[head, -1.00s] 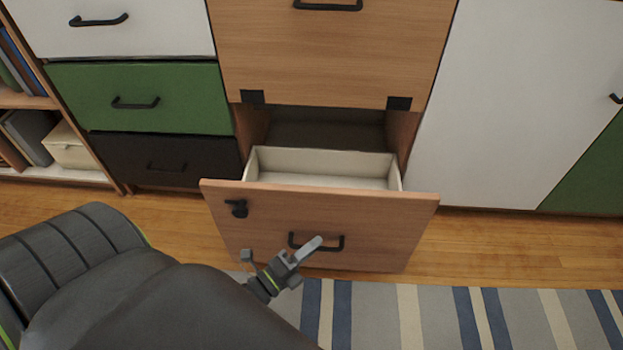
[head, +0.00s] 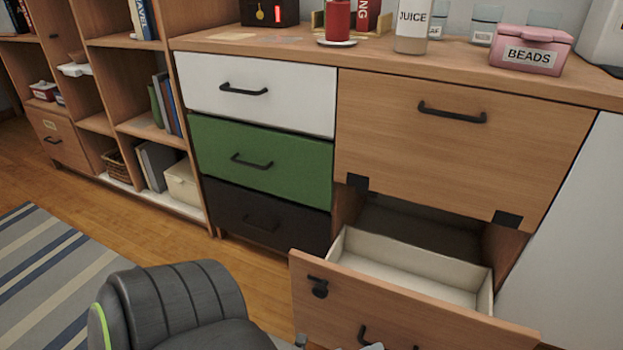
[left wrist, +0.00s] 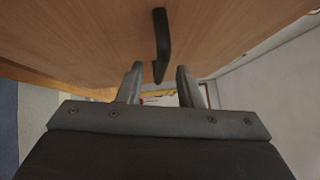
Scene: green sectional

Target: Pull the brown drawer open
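The brown wooden drawer (head: 400,305) at the lower right of the head view stands pulled out, its pale, empty-looking tray (head: 400,268) showing behind the front. Its black bar handle (head: 375,337) is near the bottom edge of the view, and a small black latch (head: 319,288) is at the front's upper left. In the left wrist view, my left gripper (left wrist: 160,72) is open, its fingers apart on either side of the handle (left wrist: 162,35) with gaps visible. In the head view the gripper is mostly cut off at the bottom edge. My right gripper is not in view.
A closed wooden front (head: 460,145) is above the drawer. White (head: 255,92), green (head: 262,160) and black (head: 265,218) drawers are closed to its left. Shelves (head: 120,85) stand farther left.

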